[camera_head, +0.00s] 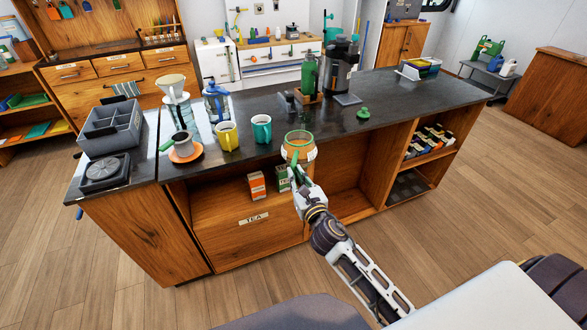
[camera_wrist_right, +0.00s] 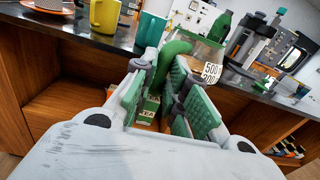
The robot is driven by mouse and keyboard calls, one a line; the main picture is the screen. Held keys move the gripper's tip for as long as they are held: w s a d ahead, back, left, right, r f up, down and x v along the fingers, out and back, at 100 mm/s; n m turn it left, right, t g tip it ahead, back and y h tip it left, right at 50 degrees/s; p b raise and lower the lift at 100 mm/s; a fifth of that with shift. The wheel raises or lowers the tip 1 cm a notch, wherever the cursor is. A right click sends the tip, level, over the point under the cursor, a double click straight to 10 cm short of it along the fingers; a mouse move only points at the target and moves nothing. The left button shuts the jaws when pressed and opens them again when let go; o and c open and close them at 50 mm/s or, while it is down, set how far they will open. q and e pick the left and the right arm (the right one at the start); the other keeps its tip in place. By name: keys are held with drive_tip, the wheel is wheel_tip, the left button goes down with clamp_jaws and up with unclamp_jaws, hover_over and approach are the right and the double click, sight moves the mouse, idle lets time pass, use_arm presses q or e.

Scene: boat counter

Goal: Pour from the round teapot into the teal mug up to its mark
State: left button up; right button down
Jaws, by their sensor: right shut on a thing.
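The round teapot (camera_head: 299,153) is a clear glass vessel with a green rim, brown contents and a white label. My right gripper (camera_head: 298,178) is shut on its green handle (camera_wrist_right: 174,54), and the pot looks roughly upright at the counter's front edge. Its glass body (camera_wrist_right: 205,50) also shows in the right wrist view. I cannot make out a spout. The teal mug (camera_head: 261,129) stands upright on the counter, left of the pot and apart from it; it is also in the right wrist view (camera_wrist_right: 148,30). Its mark and inside level cannot be read. My left gripper is not in view.
A yellow mug (camera_head: 227,136) stands left of the teal mug. Farther left are an orange saucer (camera_head: 187,155) and a grey crate (camera_head: 105,143). A green lid (camera_head: 363,113) lies on the dark counter (camera_head: 420,97) to the right. Tea boxes (camera_head: 257,186) sit on the shelf below.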

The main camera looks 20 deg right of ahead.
drive_tip(key=shift+s+f, duration=0.5)
drive_tip(key=shift+f, duration=0.25)
drive_tip(key=shift+s+f, duration=0.45)
drive_tip(key=shift+f, duration=0.25)
drive_tip(key=shift+s+f, duration=0.1)
drive_tip(key=shift+f, duration=0.05)
